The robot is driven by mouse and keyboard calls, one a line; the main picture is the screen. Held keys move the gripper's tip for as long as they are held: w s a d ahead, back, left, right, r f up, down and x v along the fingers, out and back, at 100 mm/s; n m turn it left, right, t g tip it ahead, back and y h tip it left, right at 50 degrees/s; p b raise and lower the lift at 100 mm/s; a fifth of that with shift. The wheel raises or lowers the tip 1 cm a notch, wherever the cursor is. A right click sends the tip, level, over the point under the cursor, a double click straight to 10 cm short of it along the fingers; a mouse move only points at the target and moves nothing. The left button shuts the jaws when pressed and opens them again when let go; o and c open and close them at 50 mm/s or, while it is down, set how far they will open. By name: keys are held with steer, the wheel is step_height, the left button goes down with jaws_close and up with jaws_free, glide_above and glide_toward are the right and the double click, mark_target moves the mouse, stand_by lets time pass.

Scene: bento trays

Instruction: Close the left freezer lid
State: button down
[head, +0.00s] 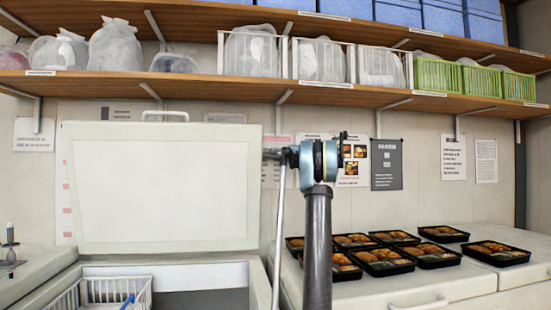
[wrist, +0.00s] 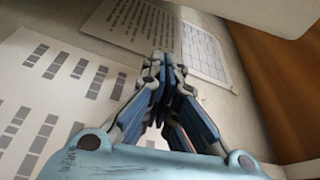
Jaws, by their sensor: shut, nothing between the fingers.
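The left freezer lid (head: 160,190) stands open and upright at the left in the head view, with a pale inner panel and a handle (head: 165,114) on its top edge. Below it the left freezer (head: 262,285) is open. My gripper (head: 268,154) is beside the lid's upper right edge, partly hidden by my arm; whether it touches the lid cannot be told. In the wrist view my gripper (wrist: 165,58) has its fingers together, with nothing between them, in front of wall papers.
A white wire basket (head: 72,298) sits in the open freezer. Several bento trays (head: 383,262) lie on the closed freezer top (head: 440,285) to the right. A wooden shelf (head: 180,87) with bags and baskets runs above the lid. Wall papers (head: 453,157) hang behind.

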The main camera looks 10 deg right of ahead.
steer(key=shift+s+a+f, duration=0.15)
steer(key=shift+s+a, duration=0.6)
steer(key=shift+a, duration=0.05)
steer(key=shift+s+a+f, duration=0.15)
steer(key=shift+s+a, duration=0.6)
